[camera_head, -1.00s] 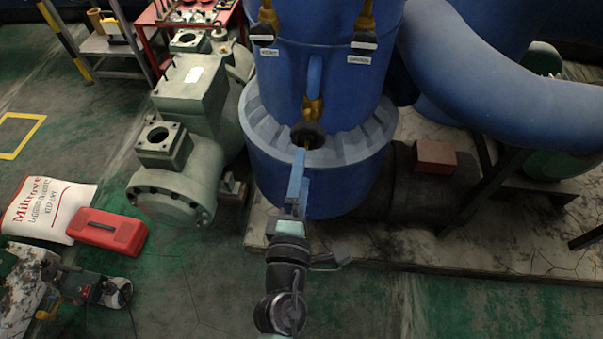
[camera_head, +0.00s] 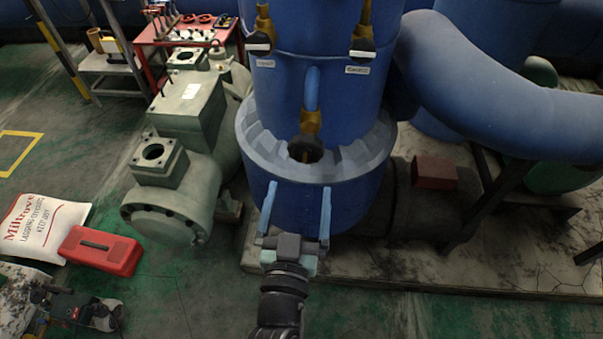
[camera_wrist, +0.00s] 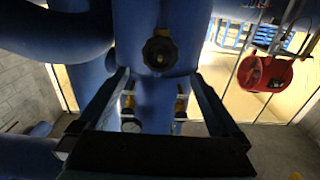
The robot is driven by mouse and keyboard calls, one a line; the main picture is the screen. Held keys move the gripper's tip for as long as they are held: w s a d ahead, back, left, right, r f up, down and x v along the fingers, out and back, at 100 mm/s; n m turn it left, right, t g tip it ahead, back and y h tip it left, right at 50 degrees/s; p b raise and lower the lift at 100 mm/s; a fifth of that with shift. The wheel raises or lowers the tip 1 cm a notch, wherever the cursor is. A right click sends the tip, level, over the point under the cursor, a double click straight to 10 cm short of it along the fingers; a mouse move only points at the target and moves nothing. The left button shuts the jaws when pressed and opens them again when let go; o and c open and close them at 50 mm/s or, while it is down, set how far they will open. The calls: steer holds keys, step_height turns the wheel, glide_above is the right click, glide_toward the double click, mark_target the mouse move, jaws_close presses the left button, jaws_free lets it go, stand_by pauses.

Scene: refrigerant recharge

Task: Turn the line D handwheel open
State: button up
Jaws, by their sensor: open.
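A dark round handwheel (camera_head: 305,149) sits on a brass valve at the front of the blue vessel (camera_head: 325,205), above its grey collar. It also shows in the wrist view as a dark knob (camera_wrist: 159,53) above and between the fingers. My gripper (camera_head: 296,190) is open, its two blue fingers spread wide and pointing up at the vessel. It is below and in front of the handwheel, apart from it and empty.
A large blue pipe (camera_head: 490,85) bends off to the right. Pale green machinery (camera_head: 185,115) stands left of the vessel. A red case (camera_head: 100,250) and a white sack (camera_head: 42,228) lie on the floor at left. A red table (camera_head: 185,35) is behind.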

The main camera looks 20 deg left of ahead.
mark_target(305, 155)
steer(key=p+x, duration=0.1)
steer(key=x, duration=0.7)
steer(key=shift+r+p, duration=0.1)
steer(key=shift+p, duration=0.3)
steer(key=shift+w+a, duration=0.1)
steer(key=shift+w, duration=0.15)
steer(key=shift+c, duration=0.4)
steer(key=c, duration=1.2)
steer(key=n, duration=0.3)
steer(key=shift+n, duration=0.3)
steer(key=shift+f+n, duration=0.25)
steer(key=shift+n, duration=0.05)
steer(key=n+p, duration=0.1)
steer(key=n, duration=0.2)
steer(key=shift+n, duration=0.5)
